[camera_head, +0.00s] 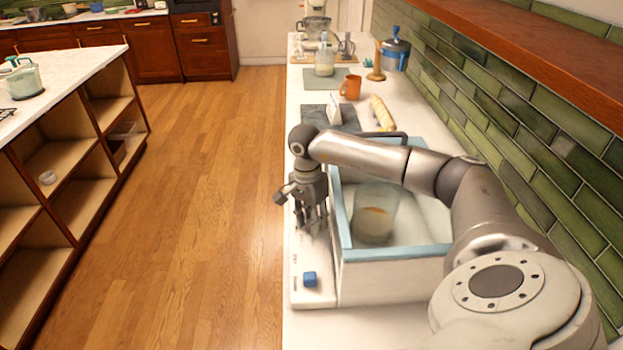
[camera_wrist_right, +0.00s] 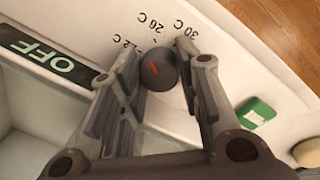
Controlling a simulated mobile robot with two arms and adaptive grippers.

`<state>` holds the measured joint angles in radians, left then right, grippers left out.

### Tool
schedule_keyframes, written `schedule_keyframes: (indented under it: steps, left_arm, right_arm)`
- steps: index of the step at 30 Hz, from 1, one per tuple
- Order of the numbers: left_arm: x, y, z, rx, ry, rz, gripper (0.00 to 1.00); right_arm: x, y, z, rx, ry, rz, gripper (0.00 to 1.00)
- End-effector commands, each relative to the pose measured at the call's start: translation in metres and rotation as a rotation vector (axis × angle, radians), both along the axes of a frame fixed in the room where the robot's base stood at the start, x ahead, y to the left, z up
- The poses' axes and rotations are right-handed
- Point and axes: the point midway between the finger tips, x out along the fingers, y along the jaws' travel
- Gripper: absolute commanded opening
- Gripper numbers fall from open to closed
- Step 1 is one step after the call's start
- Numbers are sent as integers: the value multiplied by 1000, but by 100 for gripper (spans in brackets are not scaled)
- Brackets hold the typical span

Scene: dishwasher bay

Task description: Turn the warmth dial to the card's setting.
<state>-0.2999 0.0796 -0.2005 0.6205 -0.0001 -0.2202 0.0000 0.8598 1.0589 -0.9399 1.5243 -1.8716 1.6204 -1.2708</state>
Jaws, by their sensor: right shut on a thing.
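The warmth dial (camera_wrist_right: 158,70) is a dark round knob with a red line on a white panel (camera_wrist_right: 85,28). Marks reading 22 C, 26 C and 30 C run around it. The red line slants up-left, roughly to the 22 C side; its exact setting is hard to tell. My right gripper (camera_wrist_right: 160,85) is shut on the dial, a finger on each side. In the head view my right gripper (camera_head: 311,226) reaches down to the panel beside the blue-rimmed bath, hiding the dial. A small white upright piece (camera_head: 335,110) may be the card; its writing is unreadable. My left gripper is out of view.
A dark strip with green OFF (camera_wrist_right: 58,62) lies beside the dial. A green block (camera_wrist_right: 256,112) is near the right finger. The bath (camera_head: 392,255) holds a clear container (camera_head: 376,213). An orange mug (camera_head: 350,88) stands farther back.

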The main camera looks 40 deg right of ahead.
Motion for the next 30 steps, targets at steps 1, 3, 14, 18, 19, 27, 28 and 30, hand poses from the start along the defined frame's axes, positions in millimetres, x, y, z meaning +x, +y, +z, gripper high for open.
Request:
schedule_keyframes:
  steps: [1, 3, 14, 18, 19, 27, 28, 30]
  left_arm:
    - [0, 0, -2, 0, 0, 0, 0]
    - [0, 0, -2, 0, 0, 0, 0]
    - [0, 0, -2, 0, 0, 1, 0]
    - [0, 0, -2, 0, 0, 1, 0]
    - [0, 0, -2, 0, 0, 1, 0]
    - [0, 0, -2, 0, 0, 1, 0]
    - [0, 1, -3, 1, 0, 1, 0]
    - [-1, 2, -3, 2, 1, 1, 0]
  right_arm:
    - [1, 0, 1, 0, -3, -13, 8]
    - [1, 0, 1, 0, -3, -28, 8]
    - [1, -1, 2, 0, -4, -44, 8]
    - [1, -1, 2, 0, -4, -44, 33]
    - [1, -1, 2, 0, -4, -44, 37]
    - [1, 0, 1, 0, -2, -43, 41]
    - [1, 0, 1, 0, -2, -43, 41]
    - [1, 0, 2, 0, -2, -43, 41]
